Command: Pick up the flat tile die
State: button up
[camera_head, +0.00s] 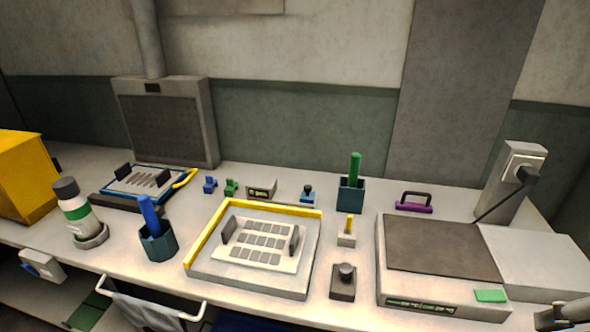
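Several small handled pieces stand on the bench, and I cannot tell for sure which one is the flat tile die. They include a blue piece (210,184), a green piece (231,187), a dark-knobbed blue piece (307,193), a grey block with a yellow stem (347,232) and a dark block with a round knob (343,283). A purple piece with an arched dark handle (414,203) lies farther right. What seems to be part of my gripper (566,313) shows at the lower right corner, cut off by the frame and apart from these pieces. Its fingers cannot be made out.
A yellow-edged grey tray (200,271) holds a card of grey squares. A flat machine with a dark top (440,245) fills the right. Pen cups (159,246) (350,196), a bottle (74,212) and a blue-framed board (120,190) stand around. Small bare patches lie between things.

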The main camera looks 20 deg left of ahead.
aim_at(261, 245)
jog(key=u, duration=1.15)
jog(key=i+j+u, duration=0.15)
jog(key=j, duration=0.15)
jog(key=i+j+u, duration=0.1)
jog(key=i+j, duration=0.05)
jog(key=j, duration=0.1)
